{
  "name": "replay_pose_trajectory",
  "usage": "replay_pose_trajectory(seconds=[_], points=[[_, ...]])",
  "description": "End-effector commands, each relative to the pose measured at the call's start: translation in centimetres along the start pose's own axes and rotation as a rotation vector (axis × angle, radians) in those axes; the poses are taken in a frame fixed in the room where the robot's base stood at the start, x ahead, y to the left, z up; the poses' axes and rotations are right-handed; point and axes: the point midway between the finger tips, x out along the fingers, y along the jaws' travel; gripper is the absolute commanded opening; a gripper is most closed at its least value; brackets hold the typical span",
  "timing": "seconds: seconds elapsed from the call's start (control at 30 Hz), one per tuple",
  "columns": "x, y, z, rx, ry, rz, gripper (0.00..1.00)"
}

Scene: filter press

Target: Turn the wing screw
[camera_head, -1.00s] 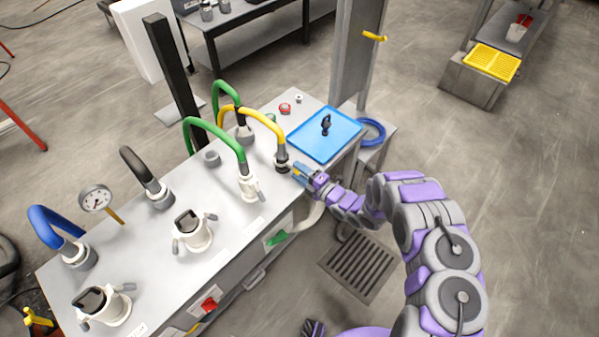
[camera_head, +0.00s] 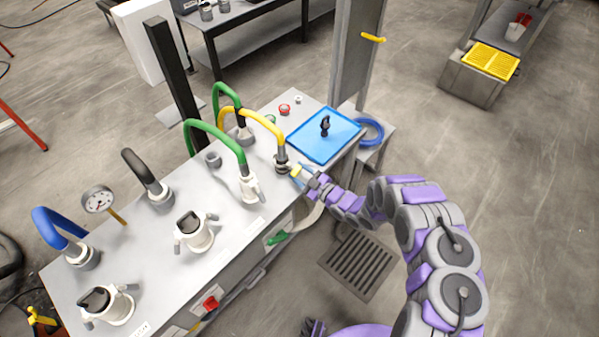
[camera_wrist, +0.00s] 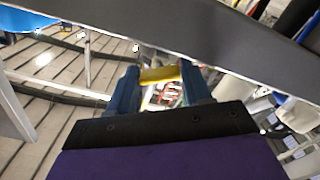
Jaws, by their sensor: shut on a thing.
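My gripper (camera_head: 301,174) is at the right end of the grey bench top, beside the fitting (camera_head: 282,161) at the lower end of the yellow hose. In the wrist view, my gripper (camera_wrist: 160,78) has its two blue fingers on either side of a small yellow piece (camera_wrist: 159,74), which looks like the wing screw. The fingers are shut on it. In the head view the yellow piece is small at the fingertips, and its join to the fitting cannot be made out.
A blue tray (camera_head: 336,146) with a black object (camera_head: 325,125) lies just behind my gripper. Green hoses (camera_head: 215,136) and the yellow hose (camera_head: 262,117) arch over the bench. A grey post (camera_head: 357,60) stands behind the tray. Floor to the right is open.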

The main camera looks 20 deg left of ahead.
Motion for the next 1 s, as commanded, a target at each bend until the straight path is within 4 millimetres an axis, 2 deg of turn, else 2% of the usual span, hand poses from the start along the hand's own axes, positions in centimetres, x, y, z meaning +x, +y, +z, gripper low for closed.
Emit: replay_pose_trajectory(seconds=[1.0], points=[[-0.24,-0.07,0.35,0.968,-0.010,0.006,0.18]])
